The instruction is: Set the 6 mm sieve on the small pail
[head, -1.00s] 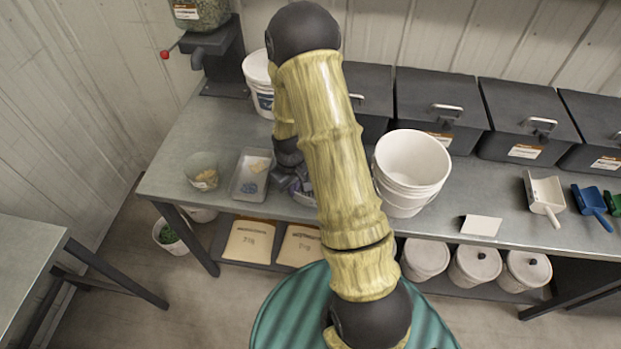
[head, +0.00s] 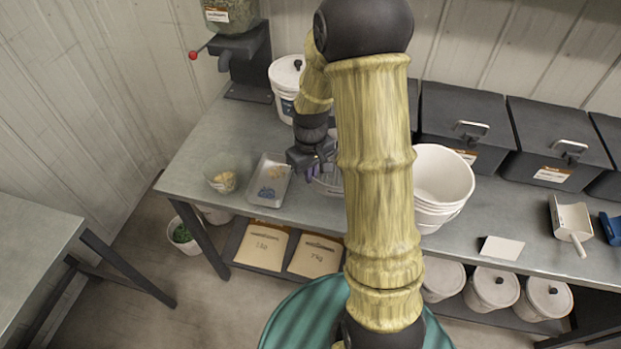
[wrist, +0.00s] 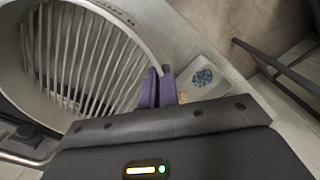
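The sieve (wrist: 85,55), a round pale rim with parallel slats, fills the upper left of the wrist view. In the head view it shows partly as a slatted disc (head: 328,184), cut off by my arm. My gripper (head: 316,164) is at its left side. In the wrist view two purple finger parts (wrist: 158,88) stand close together beside the sieve's rim. I cannot tell whether they pinch it. Two pails could be the small one: a clear pail with yellowish contents (head: 222,180) at the bench's left, or a lidded white pail (head: 285,82) behind.
A metal tray (head: 283,192) with blue and yellowish pieces lies left of the sieve. Stacked white buckets (head: 440,190) stand right of my arm. Dark lidded bins (head: 470,125) line the back. A seed meter stand (head: 240,62) is at the back left corner.

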